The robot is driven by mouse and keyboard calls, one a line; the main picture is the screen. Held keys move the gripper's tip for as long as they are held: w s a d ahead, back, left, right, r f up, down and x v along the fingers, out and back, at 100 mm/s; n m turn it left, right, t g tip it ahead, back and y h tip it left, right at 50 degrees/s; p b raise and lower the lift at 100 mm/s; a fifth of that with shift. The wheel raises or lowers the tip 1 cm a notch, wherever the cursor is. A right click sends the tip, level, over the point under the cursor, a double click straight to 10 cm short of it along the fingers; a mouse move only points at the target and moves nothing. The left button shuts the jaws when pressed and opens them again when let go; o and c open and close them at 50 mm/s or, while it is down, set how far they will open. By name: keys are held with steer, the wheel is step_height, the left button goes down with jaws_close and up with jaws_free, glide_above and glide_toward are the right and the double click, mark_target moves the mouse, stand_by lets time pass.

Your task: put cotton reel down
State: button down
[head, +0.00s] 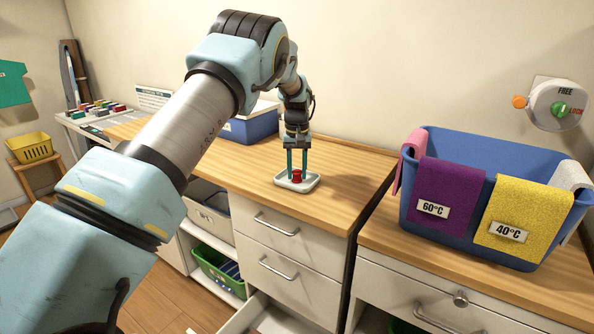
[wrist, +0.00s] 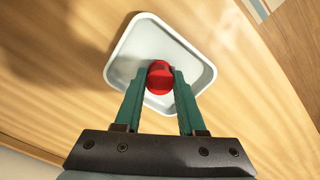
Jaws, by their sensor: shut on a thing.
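The cotton reel (head: 297,175) is red and sits between the two green fingers of my gripper (head: 297,170). In the wrist view the red reel (wrist: 160,77) is held between the fingertips of my gripper (wrist: 160,82), over the middle of a small white tray (wrist: 128,60). The tray (head: 281,182) lies on the wooden counter top. The fingers point down and are shut on the reel. I cannot tell whether the reel's underside touches the tray floor.
A blue tub (head: 480,158) with purple and yellow cloths stands on the counter at right. A blue box (head: 250,126) is behind my arm. A lower drawer (head: 262,315) is pulled open. The counter (head: 345,165) right of the tray is clear.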

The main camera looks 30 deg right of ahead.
mark_target(297, 172)
steer(key=c, duration=0.5)
jaws_free()
step_height(297, 172, up, 12)
steer(key=b, duration=0.2)
steer(key=shift+b, duration=0.35)
steer(key=a+n, duration=0.3)
steer(key=a, duration=2.1)
steer(key=s+a+f, duration=0.3)
steer(key=s+a, duration=0.6)
steer(key=a, duration=0.1)
steer(key=s+a+f+n+t, duration=0.1)
steer(key=s+a+f, duration=0.2)
steer(key=s+a, duration=0.7)
steer(key=shift+s+a+f+t, duration=0.2)
steer(key=shift+s+a+t, duration=0.1)
steer(key=shift+a, duration=0.1)
